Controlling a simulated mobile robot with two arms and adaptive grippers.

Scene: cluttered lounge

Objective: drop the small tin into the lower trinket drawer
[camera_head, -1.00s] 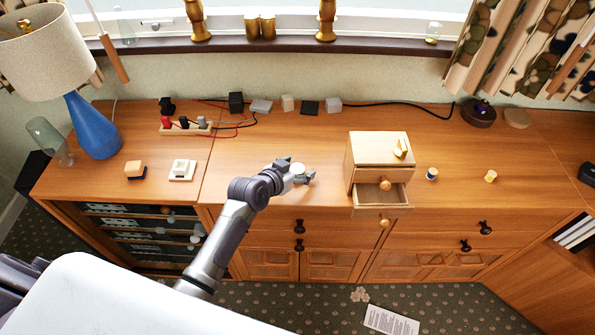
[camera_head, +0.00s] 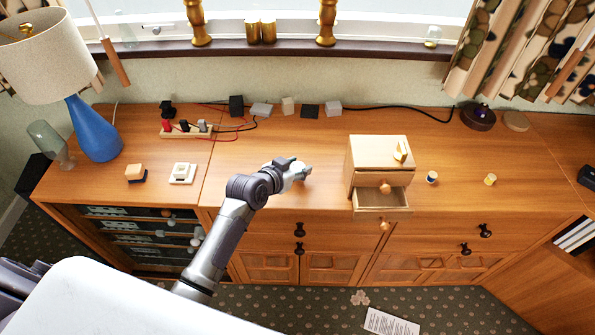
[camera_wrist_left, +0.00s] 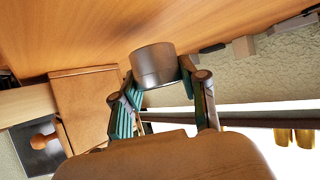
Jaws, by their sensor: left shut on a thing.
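My left gripper (camera_head: 299,172) is shut on the small tin, a short grey metal cylinder (camera_wrist_left: 154,66) held between the fingertips in the left wrist view. In the head view the tin is mostly hidden by the fingers. They are above the sideboard, left of the trinket chest and apart from it. The small wooden trinket chest (camera_head: 364,157) also shows in the left wrist view (camera_wrist_left: 84,100). Its lower drawer (camera_head: 382,211) is pulled out and its visible inside looks empty. The upper drawer (camera_head: 368,180) is shut. My right gripper is not in view.
A cream wedge-shaped piece (camera_head: 400,151) sits on the chest. Two small cylinders, one dark and white (camera_head: 431,177) and one yellow (camera_head: 490,180), stand right of it. A power strip (camera_head: 187,131) and several blocks line the back. The sideboard (camera_head: 250,190) is clear around the gripper.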

